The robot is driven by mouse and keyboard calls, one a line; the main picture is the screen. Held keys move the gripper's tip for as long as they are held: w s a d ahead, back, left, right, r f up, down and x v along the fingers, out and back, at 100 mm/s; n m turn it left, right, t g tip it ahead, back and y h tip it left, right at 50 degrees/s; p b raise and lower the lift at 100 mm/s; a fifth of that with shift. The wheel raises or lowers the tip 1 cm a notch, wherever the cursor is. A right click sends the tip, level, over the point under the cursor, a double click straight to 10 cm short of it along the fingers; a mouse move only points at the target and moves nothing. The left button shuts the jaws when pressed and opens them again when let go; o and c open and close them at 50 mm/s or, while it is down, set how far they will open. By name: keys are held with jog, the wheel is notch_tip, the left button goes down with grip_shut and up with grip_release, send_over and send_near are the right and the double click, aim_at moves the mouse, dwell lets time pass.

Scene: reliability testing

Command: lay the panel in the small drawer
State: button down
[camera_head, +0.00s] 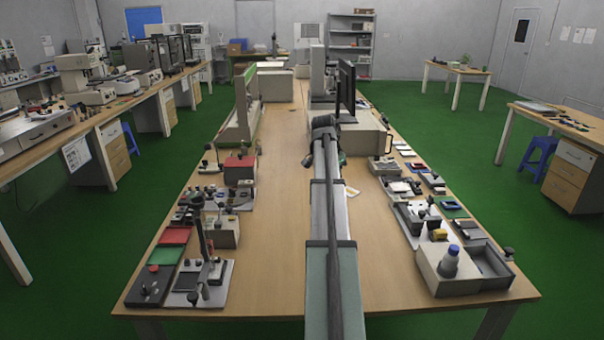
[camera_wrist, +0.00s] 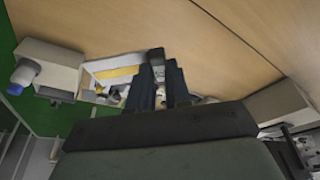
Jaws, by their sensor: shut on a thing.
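In the wrist view the two dark fingers of my gripper (camera_wrist: 165,66) reach up over the wooden table and are close together. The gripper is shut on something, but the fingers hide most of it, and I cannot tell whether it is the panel. At the front right of the table, a grey open-topped drawer (camera_head: 489,266) sits against a pale box (camera_head: 436,276). The pale box also shows at the left of the wrist view (camera_wrist: 52,62). My gripper is apart from the box.
A white bottle with a blue cap (camera_head: 449,262) stands on the pale box. Small devices crowd the table's right edge, and a stand (camera_head: 205,255) and other parts line the left. A monitor (camera_head: 346,90) stands further back. The middle of the table (camera_head: 275,230) is clear.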

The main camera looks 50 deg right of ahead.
jog(key=s+d+f+m+g, duration=0.1)
jog(key=s+d+f+m, duration=0.15)
jog(key=s+d, duration=0.65)
jog(key=s+d+f+m, duration=0.2)
jog(key=s+d+f, duration=0.25)
jog(key=s, duration=0.85)
jog(key=s+d+f+m+g, duration=0.1)
jog(key=s+d+f+m, duration=0.15)
jog(key=s+d, duration=0.7)
jog(key=shift+m+y, duration=0.5)
jog(key=shift+m, duration=0.1)
jog(key=shift+s+d+f, duration=0.15)
jog(key=shift+s+f, duration=1.25)
jog(key=shift+s, duration=1.3)
jog(key=shift+s+d+f, duration=0.2)
jog(key=shift+s+f, duration=1.15)
jog(key=shift+s, duration=1.4)
jog(key=shift+s+d+f, duration=0.15)
jog(key=shift+s+f, duration=1.25)
jog(key=shift+s, duration=1.3)
jog(key=shift+f, duration=2.35)
